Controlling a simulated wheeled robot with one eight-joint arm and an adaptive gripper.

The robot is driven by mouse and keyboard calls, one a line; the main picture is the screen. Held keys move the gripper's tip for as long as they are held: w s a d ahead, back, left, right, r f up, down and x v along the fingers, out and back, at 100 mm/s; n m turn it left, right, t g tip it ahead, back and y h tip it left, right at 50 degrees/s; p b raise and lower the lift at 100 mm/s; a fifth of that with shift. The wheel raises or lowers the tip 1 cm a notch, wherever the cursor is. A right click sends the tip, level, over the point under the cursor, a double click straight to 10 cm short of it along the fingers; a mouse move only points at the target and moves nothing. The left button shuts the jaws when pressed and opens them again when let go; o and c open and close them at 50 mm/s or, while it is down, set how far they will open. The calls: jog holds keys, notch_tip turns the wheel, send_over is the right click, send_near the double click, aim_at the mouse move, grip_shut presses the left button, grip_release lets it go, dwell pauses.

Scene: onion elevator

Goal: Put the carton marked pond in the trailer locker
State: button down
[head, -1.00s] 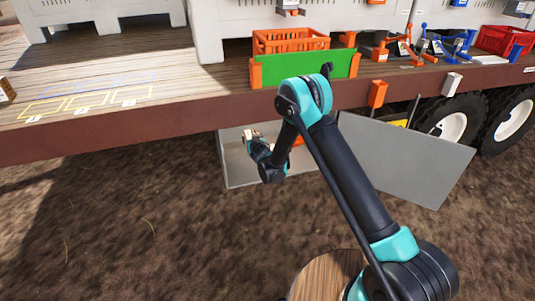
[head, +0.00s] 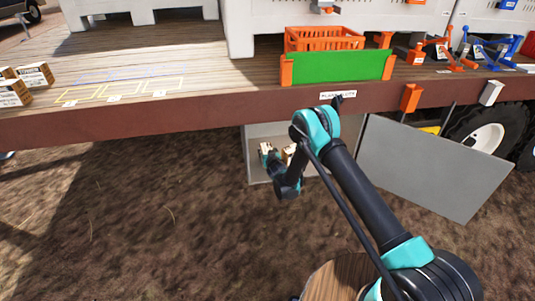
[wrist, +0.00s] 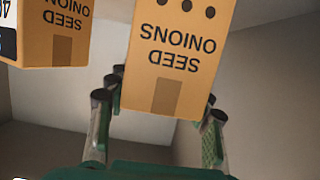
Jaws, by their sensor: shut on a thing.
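My gripper (wrist: 160,112) is shut on a carton (wrist: 172,55), which is tan-orange and printed SEED ONIONS with three dark dots. The print is upside down in the wrist view, and no word pond shows on the visible face. In the head view my gripper (head: 268,158) and the held carton (head: 265,147) are inside the opening of the grey locker (head: 259,172) under the trailer bed. A second SEED ONIONS carton (wrist: 57,38) is close by at the upper left of the wrist view. Whether the held carton touches the locker floor cannot be told.
The locker's grey door (head: 435,165) stands open on the right, near the wheel (head: 487,137). The trailer edge (head: 200,116) runs above the locker. Several cartons (head: 33,76) sit at the bed's left. An orange crate (head: 325,40) stands behind a green panel (head: 335,66).

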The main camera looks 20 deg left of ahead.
jog(key=shift+f, duration=0.55)
jog(key=shift+f, duration=0.1)
jog(key=c, duration=0.6)
grip_release()
jog(key=shift+c, duration=0.2)
